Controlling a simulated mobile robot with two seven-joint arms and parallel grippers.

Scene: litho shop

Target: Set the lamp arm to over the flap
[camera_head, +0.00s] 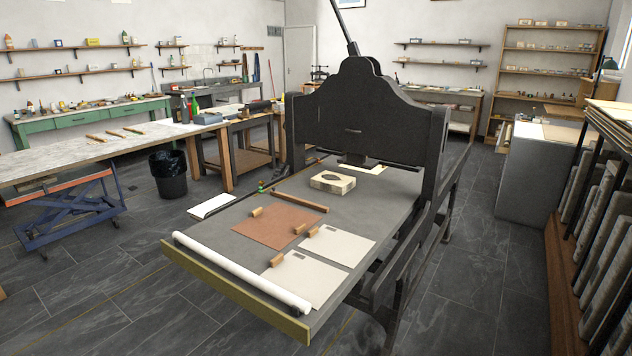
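A lamp with a dark green shade (609,64) shows at the far right edge, above the pale-topped table there. Its thin arm (599,72) is small and hard to make out, so I cannot tell its setting clearly. I cannot tell for sure which thing is the flap. A flat white panel (212,206) sticks out beside the left side of the press bed. Neither of my grippers is in view.
A big black press (366,115) stands in the middle. A bin (170,180) stands left. A rack of slabs (590,230) lines the right. Dark floor lies clear between press and rack.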

